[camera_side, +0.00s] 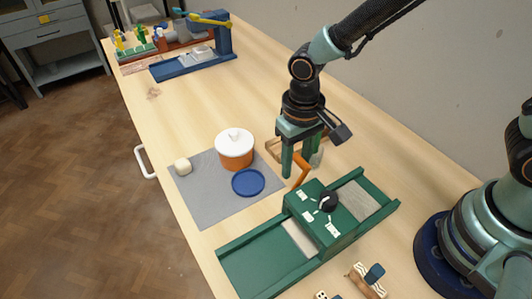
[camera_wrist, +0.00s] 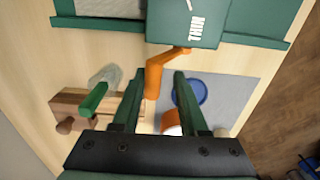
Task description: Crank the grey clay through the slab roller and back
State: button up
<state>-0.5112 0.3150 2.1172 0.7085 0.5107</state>
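The green slab roller (camera_side: 322,215) stands at the front right of the table, with a black knob and white labels on its housing. Grey clay (camera_side: 358,199) lies on its right bed, and a pale strip (camera_side: 298,238) shows at the housing's left side. The orange crank (camera_side: 301,170) sticks out from the housing's far side; it also shows in the wrist view (camera_wrist: 154,78). My gripper (camera_side: 300,163) is open above the crank. In the wrist view, the crank lies between my fingertips (camera_wrist: 158,82), nearer the left one. I cannot tell whether they touch.
An orange pot with a white lid (camera_side: 235,146), a blue disc (camera_side: 248,182) and a cream lump (camera_side: 183,166) sit on a grey mat (camera_side: 205,206). A wooden piece (camera_wrist: 82,105) is left of my fingers. A blue machine (camera_side: 195,58) stands at the far end.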

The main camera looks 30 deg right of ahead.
jog(key=shift+a, duration=0.1)
jog(key=shift+a+r, duration=0.25)
jog(key=shift+a, duration=0.35)
jog(key=shift+a+r, duration=0.2)
jog(key=shift+a, duration=0.35)
jog(key=shift+a, duration=1.45)
jog(key=shift+a+f, duration=0.3)
jog(key=shift+a, duration=0.35)
jog(key=shift+a+f, duration=0.25)
jog(key=shift+a, duration=0.35)
jog(key=shift+a+f, duration=0.1)
